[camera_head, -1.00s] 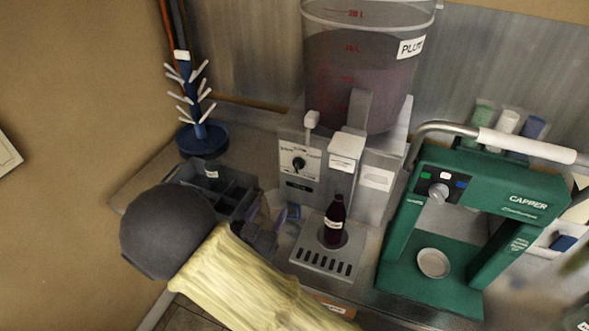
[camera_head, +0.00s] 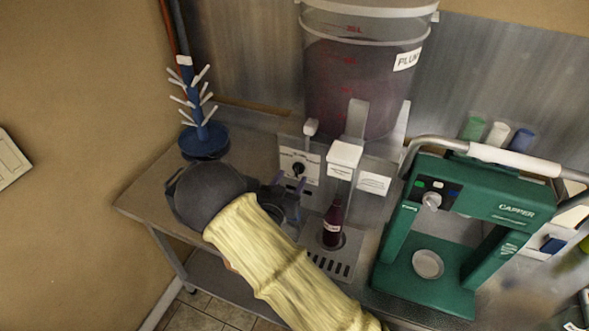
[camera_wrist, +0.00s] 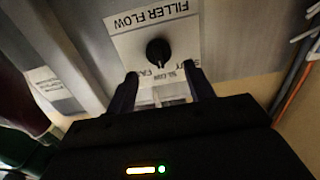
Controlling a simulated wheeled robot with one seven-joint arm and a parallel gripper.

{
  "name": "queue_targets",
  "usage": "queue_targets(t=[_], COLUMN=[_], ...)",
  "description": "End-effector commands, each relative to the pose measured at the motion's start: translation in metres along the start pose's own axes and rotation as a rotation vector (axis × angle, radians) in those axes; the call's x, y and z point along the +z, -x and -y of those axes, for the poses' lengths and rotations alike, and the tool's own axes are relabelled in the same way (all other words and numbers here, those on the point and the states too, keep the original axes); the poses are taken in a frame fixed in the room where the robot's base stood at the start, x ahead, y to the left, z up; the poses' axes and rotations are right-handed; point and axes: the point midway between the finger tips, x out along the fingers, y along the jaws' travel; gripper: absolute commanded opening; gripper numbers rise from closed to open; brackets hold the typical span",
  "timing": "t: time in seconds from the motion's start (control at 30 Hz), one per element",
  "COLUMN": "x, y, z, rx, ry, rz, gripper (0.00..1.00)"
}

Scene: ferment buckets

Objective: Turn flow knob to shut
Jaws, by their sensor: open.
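The flow knob (camera_head: 298,168) is small, round and black, on a white label plate (camera_head: 311,163) on the front of the grey filler. In the wrist view the knob (camera_wrist: 158,52) sits on the plate headed "FILLER FLOW" (camera_wrist: 150,22), shown upside down. Nothing is between the fingers.
A dark bottle (camera_head: 333,222) stands under the spout on the drip tray (camera_head: 343,264). A plum bucket (camera_head: 360,85) sits above. A green capper (camera_head: 480,207) is at right, a blue drying tree (camera_head: 203,140) at left. My forearm hides the bench front.

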Motion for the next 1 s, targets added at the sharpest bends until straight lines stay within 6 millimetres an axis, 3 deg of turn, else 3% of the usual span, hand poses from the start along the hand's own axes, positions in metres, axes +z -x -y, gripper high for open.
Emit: queue_targets(t=[0.2, 0.57, 0.8, 1.0], x=[-0.001, 0.0, 0.0, 0.0], y=[-0.03, -0.035, -0.035, -0.035], z=[-0.001, 0.0, 0.0, 0.0], rx=[0.002, 0.0, 0.0, 0.0], ry=[0.0, 0.0, 0.0, 0.006], rz=[0.0, 0.001, 0.0, 0.0], gripper=[0.53, 0.53, 0.09, 0.09])
